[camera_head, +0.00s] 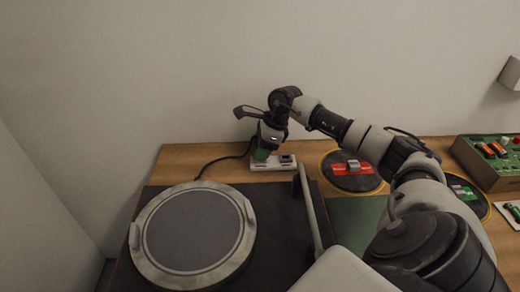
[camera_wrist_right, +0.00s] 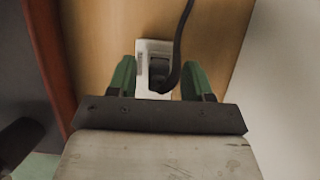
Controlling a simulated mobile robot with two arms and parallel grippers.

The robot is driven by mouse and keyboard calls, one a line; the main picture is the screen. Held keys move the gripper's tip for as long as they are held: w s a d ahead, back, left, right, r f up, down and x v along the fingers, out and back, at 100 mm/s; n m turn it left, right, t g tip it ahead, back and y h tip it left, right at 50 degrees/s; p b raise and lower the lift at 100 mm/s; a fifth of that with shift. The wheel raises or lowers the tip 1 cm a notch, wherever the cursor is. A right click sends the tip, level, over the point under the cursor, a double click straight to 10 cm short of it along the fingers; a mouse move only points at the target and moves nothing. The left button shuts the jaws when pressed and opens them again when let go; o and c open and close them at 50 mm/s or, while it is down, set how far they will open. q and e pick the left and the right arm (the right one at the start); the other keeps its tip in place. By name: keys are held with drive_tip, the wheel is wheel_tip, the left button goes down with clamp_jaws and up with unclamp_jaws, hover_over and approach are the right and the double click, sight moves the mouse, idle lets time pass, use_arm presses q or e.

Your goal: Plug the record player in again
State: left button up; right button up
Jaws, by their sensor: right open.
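The record player (camera_head: 190,238) has a round grey platter on a dark base at the front left. A black cord (camera_head: 226,158) runs from behind it toward a small white socket strip (camera_head: 275,166) on the wooden top. My right gripper (camera_head: 264,155) points down at the strip. In the right wrist view, my green-tipped right gripper (camera_wrist_right: 158,82) is open, its fingers on either side of a black plug (camera_wrist_right: 160,76) with its cord (camera_wrist_right: 180,40). The plug is over the white strip (camera_wrist_right: 143,62); I cannot tell whether it is seated. My left gripper is not in view.
A round dark pad (camera_head: 350,183) with a red item lies right of the strip. Another pad (camera_head: 468,204) with a green item and a green-topped box (camera_head: 490,170) are farther right. The wall (camera_head: 200,80) rises close behind the strip.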

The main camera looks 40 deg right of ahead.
drive_tip(key=w+a+p+v, duration=0.1)
drive_tip(key=p+v, duration=0.3)
drive_tip(key=v, duration=1.1)
drive_tip(key=shift+a+r, duration=0.15)
drive_tip(key=shift+r, duration=0.15)
drive_tip(key=shift+f, duration=0.1)
idle(0.4)
